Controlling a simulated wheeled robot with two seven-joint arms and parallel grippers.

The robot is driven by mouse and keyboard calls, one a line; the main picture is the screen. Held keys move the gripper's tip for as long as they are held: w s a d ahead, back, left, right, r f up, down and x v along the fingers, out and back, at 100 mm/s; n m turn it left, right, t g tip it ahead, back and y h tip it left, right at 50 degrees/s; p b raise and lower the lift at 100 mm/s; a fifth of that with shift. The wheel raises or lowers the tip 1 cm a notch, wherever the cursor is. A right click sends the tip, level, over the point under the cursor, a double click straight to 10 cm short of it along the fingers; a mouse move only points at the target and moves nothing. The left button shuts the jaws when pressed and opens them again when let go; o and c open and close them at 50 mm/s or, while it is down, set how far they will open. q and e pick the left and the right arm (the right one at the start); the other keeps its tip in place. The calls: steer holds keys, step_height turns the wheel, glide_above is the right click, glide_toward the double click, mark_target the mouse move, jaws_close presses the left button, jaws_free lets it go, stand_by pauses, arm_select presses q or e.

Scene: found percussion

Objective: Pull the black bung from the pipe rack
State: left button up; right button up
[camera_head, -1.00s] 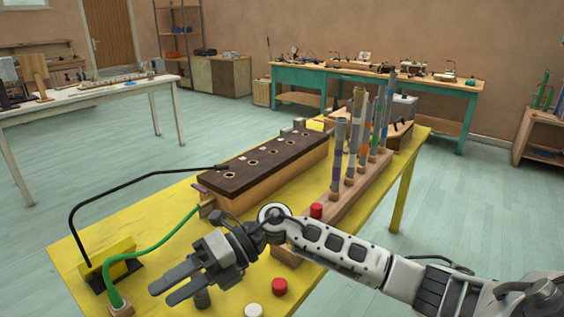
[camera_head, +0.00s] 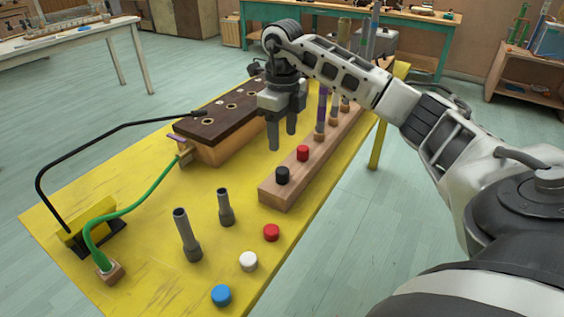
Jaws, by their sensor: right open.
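The black bung (camera_head: 282,175) sits upright at the near end of the wooden pipe rack (camera_head: 290,192). A red bung (camera_head: 303,153) stands in the rack just behind it, with several pipes (camera_head: 321,112) farther back. My right gripper (camera_head: 282,138) is open and empty, fingers pointing down. In the picture it is above and slightly left of the black bung, apart from it. It hides part of the rack's far side and the box behind. My left gripper is not in view.
On the yellow table (camera_head: 140,255) lie loose red (camera_head: 271,232), white (camera_head: 248,261) and blue (camera_head: 221,295) bungs. Two grey tubes (camera_head: 187,235) stand upright nearby. A dark-topped wooden box (camera_head: 225,120) with holes is left of my gripper. Black and green hoses (camera_head: 130,208) cross the left side.

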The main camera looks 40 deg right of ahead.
mark_target(282, 170)
step_height(282, 170, down, 9)
steer(key=shift+f, duration=0.95)
steer(key=c, duration=1)
steer(key=shift+c, duration=0.2)
steer(key=shift+r+p, duration=0.2)
steer(key=shift+p, duration=0.1)
steer(key=shift+r+p, duration=1)
steer(key=shift+r, duration=0.35)
